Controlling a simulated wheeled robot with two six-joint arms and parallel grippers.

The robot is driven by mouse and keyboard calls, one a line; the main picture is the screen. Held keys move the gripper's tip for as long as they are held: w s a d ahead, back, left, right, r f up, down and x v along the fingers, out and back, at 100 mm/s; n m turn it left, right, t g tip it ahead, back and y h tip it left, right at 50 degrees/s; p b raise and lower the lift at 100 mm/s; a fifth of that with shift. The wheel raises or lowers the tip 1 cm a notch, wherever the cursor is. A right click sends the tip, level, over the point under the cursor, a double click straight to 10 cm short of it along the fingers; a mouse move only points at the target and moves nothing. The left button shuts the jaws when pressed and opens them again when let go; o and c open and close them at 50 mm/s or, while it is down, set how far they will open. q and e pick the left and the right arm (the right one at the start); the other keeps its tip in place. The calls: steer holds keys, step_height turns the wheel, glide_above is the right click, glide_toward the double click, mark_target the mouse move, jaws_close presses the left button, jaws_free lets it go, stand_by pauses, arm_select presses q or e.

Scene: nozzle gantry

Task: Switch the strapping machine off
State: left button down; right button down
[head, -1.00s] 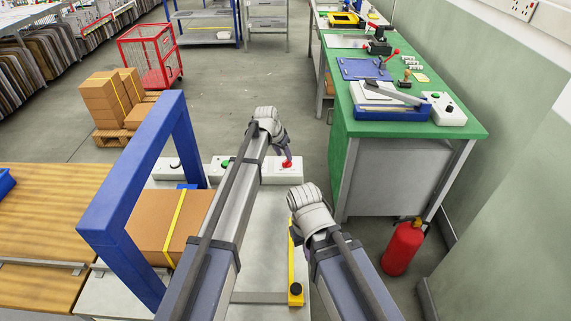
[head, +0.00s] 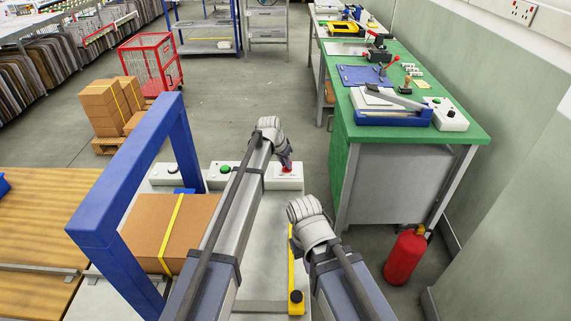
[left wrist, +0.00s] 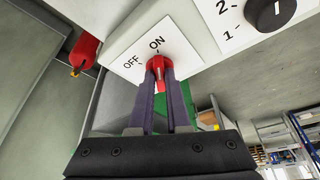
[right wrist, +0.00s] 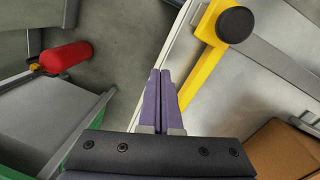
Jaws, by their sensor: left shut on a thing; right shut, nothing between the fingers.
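The strapping machine (head: 262,250) has a blue arch (head: 150,140) and a white control panel along its far edge. A red rotary switch (left wrist: 158,66) sits on a white plate marked OFF and ON; its top end lines up with ON. The switch also shows in the head view (head: 287,170), partly covered by my fingers. My left gripper (left wrist: 160,82) is shut on the switch, one purple finger on each side. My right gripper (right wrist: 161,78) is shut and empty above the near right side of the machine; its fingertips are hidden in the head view.
A green button (head: 225,169) and a black knob (left wrist: 272,12) marked 1 and 2 share the panel. A strapped carton (head: 165,225) lies under the arch. A yellow bar (right wrist: 206,55) runs along the machine's right edge. A green bench (head: 400,135) and fire extinguisher (head: 404,257) stand right.

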arm_select(q)
steer(key=shift+n, duration=0.3)
stand_by(0.4)
steer(key=n, duration=0.1)
steer(key=n+y, duration=0.1)
steer(key=shift+s+d+n+t, duration=0.1)
steer(key=shift+d+n+t, duration=0.1)
steer(key=shift+n+t, duration=0.2)
steer(key=n+y, duration=0.1)
steer(key=n, duration=0.2)
steer(key=shift+d+n+y, duration=0.15)
steer(key=shift+n+y, duration=0.15)
steer(key=n, duration=0.1)
steer(key=n+y, duration=0.1)
steer(key=n, duration=0.3)
steer(key=shift+d+y, duration=0.25)
steer(key=shift+y, duration=0.15)
steer(key=shift+n+g+y, duration=0.3)
steer(key=shift+n+g, duration=0.1)
steer(key=shift+n, duration=0.7)
steer(key=c, duration=0.9)
jaws_free()
